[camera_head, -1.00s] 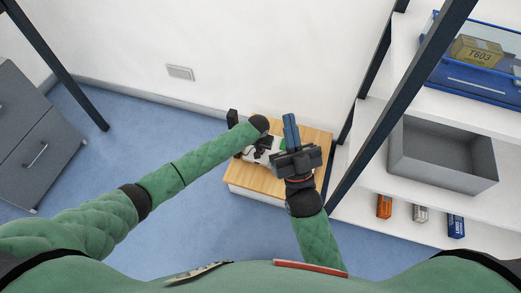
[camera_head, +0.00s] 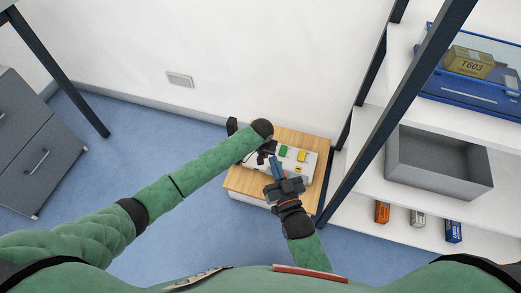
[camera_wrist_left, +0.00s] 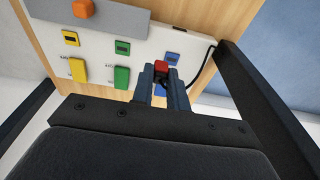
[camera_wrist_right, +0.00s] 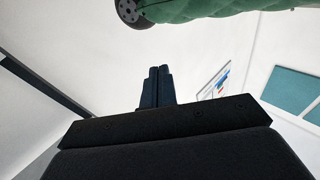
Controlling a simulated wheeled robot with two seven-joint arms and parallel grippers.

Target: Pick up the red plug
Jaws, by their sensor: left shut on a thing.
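The red plug (camera_wrist_left: 162,70) shows in the left wrist view between the fingertips of my left gripper (camera_wrist_left: 160,78), which is shut on it. It is in front of the white panel (camera_wrist_left: 145,47), by a blue socket piece (camera_wrist_left: 173,57); I cannot tell whether it touches the panel. In the head view my left gripper (camera_head: 266,155) is over the panel's left end, and the plug is hidden there. My right gripper (camera_head: 276,168) is beside the panel's near side. Its fingers are together and empty in the right wrist view (camera_wrist_right: 157,72).
The panel has green (camera_head: 283,150) and yellow (camera_head: 301,155) pieces and sits on a wooden-topped stand (camera_head: 246,181). A black cable (camera_wrist_left: 205,68) runs at its edge. A shelf rack with a grey bin (camera_head: 440,165) stands right. Blue floor (camera_head: 120,150) is clear to the left.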

